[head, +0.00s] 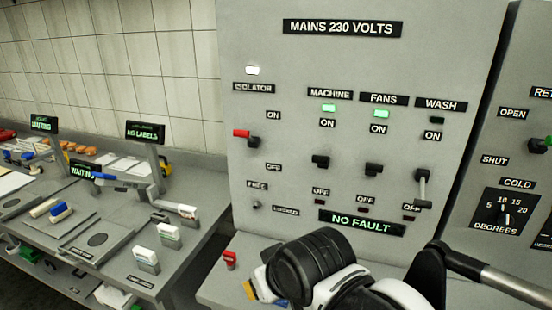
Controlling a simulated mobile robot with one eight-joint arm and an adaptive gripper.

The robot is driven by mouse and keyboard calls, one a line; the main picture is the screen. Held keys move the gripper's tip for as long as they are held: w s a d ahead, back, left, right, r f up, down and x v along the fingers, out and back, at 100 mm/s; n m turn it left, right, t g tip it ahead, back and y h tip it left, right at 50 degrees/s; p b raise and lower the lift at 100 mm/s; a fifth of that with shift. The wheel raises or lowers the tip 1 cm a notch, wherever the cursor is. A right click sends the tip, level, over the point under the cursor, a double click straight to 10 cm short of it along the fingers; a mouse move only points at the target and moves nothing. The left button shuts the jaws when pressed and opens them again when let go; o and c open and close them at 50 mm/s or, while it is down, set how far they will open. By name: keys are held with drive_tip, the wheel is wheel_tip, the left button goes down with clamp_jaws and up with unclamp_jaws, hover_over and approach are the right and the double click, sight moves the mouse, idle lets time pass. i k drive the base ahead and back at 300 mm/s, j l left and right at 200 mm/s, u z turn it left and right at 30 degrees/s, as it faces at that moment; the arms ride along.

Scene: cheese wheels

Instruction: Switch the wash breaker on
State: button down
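The wash breaker (422,185) is on the right of the grey mains panel (300,70), below the WASH label (440,104). Its pale lever hangs down towards the OFF label. The wash lamp (437,120) is dark. The machine breaker (320,162) and the fans breaker (373,169) stand to its left, with green lamps lit above them. My arm's dark and white links show at the bottom, in front of the panel's lower part. I cannot make out my gripper's fingers in this view.
The isolator's red handle (242,133) sticks out at the panel's left. A sign (361,223) reads NO FAULT. Another panel with a degrees dial (505,212) stands at right. A cluttered bench (90,265) is at left. A small red item (230,259) stands below the panel.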

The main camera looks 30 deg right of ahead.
sight(423, 194)
drive_tip(key=k+z, duration=0.15)
drive_tip(key=z, duration=1.5)
